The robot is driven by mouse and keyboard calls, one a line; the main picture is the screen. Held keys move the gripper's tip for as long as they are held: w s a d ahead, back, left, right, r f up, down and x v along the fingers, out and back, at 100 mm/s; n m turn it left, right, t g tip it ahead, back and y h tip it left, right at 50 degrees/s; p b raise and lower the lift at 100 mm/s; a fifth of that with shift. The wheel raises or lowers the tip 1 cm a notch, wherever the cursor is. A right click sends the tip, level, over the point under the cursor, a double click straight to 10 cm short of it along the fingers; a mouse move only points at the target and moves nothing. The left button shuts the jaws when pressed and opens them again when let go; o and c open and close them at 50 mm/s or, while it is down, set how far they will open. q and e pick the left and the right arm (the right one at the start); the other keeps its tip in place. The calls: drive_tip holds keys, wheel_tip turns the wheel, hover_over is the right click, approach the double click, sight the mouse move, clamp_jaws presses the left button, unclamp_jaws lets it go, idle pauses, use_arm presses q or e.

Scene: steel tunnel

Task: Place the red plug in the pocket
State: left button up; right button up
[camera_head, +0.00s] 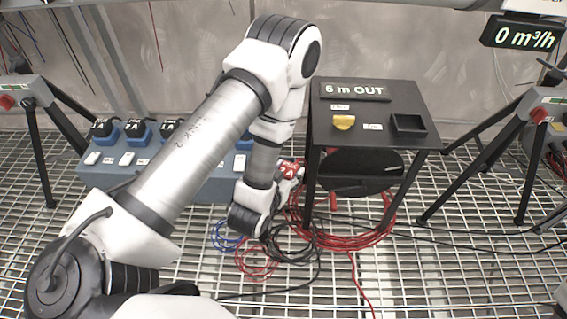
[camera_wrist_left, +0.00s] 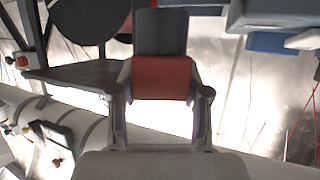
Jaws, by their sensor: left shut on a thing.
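My left gripper (camera_head: 293,172) is at the left side of the black stand, lower than its top. It is shut on the red plug (camera_head: 287,166), which is partly hidden by my wrist. In the left wrist view the red plug (camera_wrist_left: 162,78) sits between the two fingers (camera_wrist_left: 161,100), with a dark grey part beyond it. The pocket (camera_head: 409,125) is a shallow black square frame at the right of the stand's top, and looks empty. My right gripper is not in view.
The black stand (camera_head: 390,92) also bears a yellow piece (camera_head: 343,122) and small labels. Behind my arm is a blue-grey panel (camera_head: 100,178) with several black-and-blue plugs. Red cables (camera_head: 350,238) lie coiled on the grating. Tripods stand left and right.

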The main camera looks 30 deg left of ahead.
use_arm(q)
drive_tip(key=w+a, duration=0.5)
drive_tip(key=shift+w+f+b, duration=0.15)
drive_tip(key=shift+f+b, duration=0.2)
drive_tip(key=shift+b, duration=0.05)
drive_tip(key=shift+w+a+f, duration=0.15)
wheel_tip(320, 180, down, 4)
drive_tip(key=shift+r+b, duration=0.25)
drive_tip(key=shift+b, duration=0.75)
drive_tip(key=shift+r, duration=0.15)
drive_tip(key=o, duration=1.2)
